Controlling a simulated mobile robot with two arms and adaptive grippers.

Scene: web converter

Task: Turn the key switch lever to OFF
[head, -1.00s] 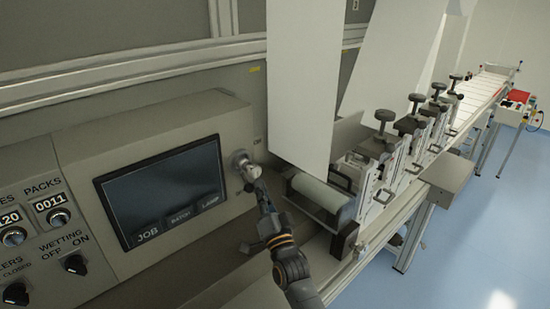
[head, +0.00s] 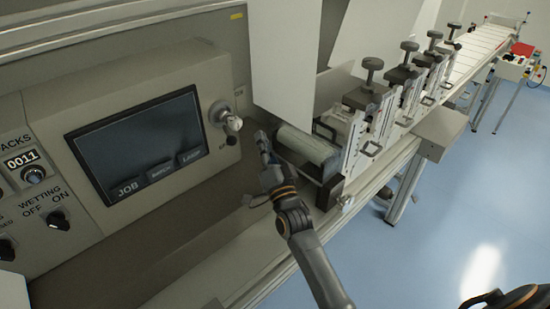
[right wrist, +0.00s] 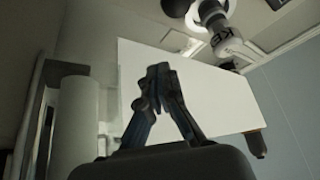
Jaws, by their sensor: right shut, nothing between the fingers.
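The key switch (head: 224,115) is a round silver fitting with a pale lever, on the beige panel right of the dark screen. Its lever points to the right and slightly down; I cannot read the position marks beside it. In the right wrist view the key switch (right wrist: 222,38) is at the upper right, with part of a label on its dark end. My right gripper (head: 260,138) is shut and empty, to the right of and a little below the switch, apart from it. Its closed fingertips (right wrist: 158,76) show in the right wrist view.
The screen (head: 138,140) is left of the switch, and the wetting knob (head: 58,219) is further left. A white web sheet (head: 287,60) hangs close right of the switch. A pale roller (head: 308,145) sits near my right gripper.

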